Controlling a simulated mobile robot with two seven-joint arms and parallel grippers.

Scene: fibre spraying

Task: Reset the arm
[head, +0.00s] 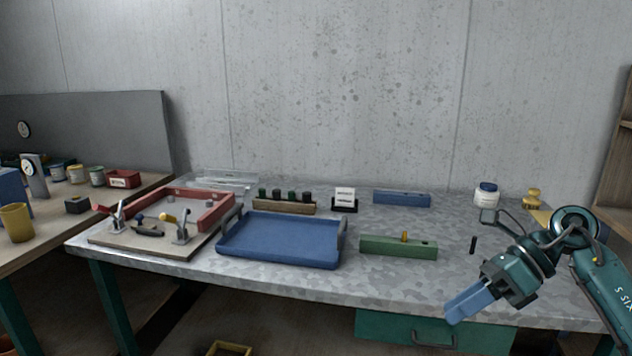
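My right arm comes in from the right edge in dark teal. Its gripper (462,308) points down and to the left, in front of the table's front edge at the right. Its blue fingers lie side by side with no gap showing, and nothing is seen between them. The grey metal-topped table (340,278) is behind it. My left arm and gripper are not in view.
A blue tray (280,240) sits mid-table. A green block (398,247), a blue block (402,198) and a white jar (486,195) stand nearer the gripper. A red clamping fixture (215,212) is at left. A green drawer (390,328) hangs below the tabletop.

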